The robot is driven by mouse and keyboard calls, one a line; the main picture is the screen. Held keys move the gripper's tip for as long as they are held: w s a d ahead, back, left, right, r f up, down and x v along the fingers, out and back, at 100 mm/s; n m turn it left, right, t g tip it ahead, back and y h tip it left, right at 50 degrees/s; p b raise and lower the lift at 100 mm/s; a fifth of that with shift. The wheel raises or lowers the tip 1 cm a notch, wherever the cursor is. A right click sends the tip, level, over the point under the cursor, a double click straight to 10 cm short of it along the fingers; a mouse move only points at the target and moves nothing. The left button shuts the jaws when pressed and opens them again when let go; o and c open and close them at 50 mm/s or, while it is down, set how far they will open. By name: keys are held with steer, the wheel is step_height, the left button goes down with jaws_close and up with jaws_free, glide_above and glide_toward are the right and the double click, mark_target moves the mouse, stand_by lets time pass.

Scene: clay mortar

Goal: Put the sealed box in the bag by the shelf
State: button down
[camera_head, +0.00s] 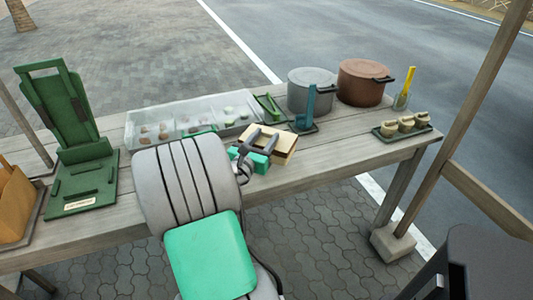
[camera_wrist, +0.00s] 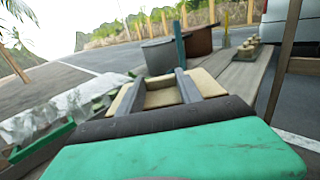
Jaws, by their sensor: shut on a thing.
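My gripper (camera_head: 262,137) is shut on a small tan box (camera_head: 286,144) over the right-middle part of the wooden table. In the wrist view, the box (camera_wrist: 206,82) shows between and beside my two dark fingers (camera_wrist: 160,82). Its underside is hidden, so I cannot tell whether it touches the table. A brown-orange bag (camera_head: 14,208) stands at the left end of the table, cut off by the picture edge. A tall green stand (camera_head: 66,105), perhaps the shelf, rises beside it on a green base with a pale label.
A clear compartmented case (camera_head: 185,122) with small pieces lies along the table's back. A grey pot (camera_head: 311,90), a brown pot (camera_head: 362,83), a teal upright tool (camera_head: 308,105) and a tray of small tan cups (camera_head: 385,133) stand right. A wooden post (camera_head: 465,110) rises at right.

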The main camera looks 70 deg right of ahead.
steer(key=shift+w+d+f, duration=0.1)
steer(key=shift+d+f, duration=0.65)
steer(key=shift+f, duration=0.2)
steer(key=f+b, duration=0.1)
steer(key=f, duration=0.2)
steer(key=shift+d+f+b, duration=0.1)
steer(key=shift+d+b, duration=0.25)
steer(key=shift+f, duration=0.2)
steer(key=shift+f, duration=0.2)
steer(key=c, duration=0.8)
jaws_free()
steer(key=shift+r, duration=0.1)
